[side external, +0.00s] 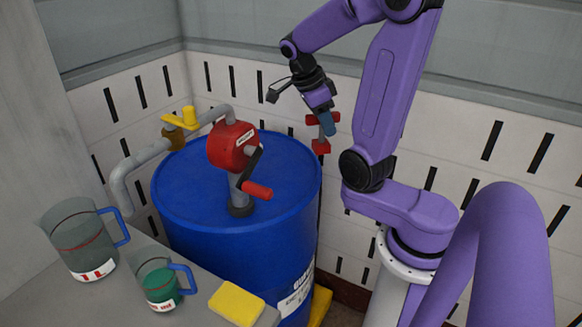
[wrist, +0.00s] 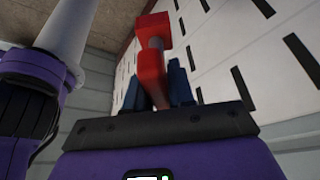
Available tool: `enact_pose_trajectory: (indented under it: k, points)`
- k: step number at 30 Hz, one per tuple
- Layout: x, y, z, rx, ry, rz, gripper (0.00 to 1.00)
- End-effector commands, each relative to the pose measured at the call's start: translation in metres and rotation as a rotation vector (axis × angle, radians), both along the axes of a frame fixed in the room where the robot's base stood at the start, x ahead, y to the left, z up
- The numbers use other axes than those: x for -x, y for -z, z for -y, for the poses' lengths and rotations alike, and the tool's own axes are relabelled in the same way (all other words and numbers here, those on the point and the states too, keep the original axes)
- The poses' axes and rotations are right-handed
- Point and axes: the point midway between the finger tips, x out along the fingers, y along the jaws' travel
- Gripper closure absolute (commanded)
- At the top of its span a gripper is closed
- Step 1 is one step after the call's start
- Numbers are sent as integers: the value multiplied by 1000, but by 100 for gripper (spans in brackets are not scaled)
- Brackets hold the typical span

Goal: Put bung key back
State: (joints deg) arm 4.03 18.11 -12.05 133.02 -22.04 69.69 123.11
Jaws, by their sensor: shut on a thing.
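The bung key (side external: 320,147) is a red tool with a grey shaft and red ends. My gripper (side external: 326,122) is shut on it and holds it in the air, beyond the right rim of the blue drum (side external: 245,247) and in front of the slotted wall. In the wrist view, the key (wrist: 152,31) sticks up from between the two dark blue fingers of my gripper (wrist: 158,88), with its red head at the top. The fingers hide part of the key. I cannot pick out a holder for the key.
A red crank pump (side external: 230,147) stands on the drum, with a grey pipe (side external: 125,180) and yellow-handled valve (side external: 183,119) to its left. Two jugs, one clear (side external: 85,240) and one with green liquid (side external: 160,285), and a yellow sponge (side external: 237,303) sit on the grey bench.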

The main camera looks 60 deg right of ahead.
Motion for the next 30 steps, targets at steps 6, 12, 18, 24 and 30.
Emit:
enact_pose_trajectory:
  k: [6, 12, 18, 24, 30]
  points:
    - [-14, 10, 8, -2, -11, -6, 100]
    - [-43, 24, 23, -2, -10, -4, 100]
    - [-72, 39, 38, -1, -8, -4, 100]
    - [-95, 66, 50, -2, -7, -7, 100]
    - [-112, 88, 58, 0, -9, -3, 100]
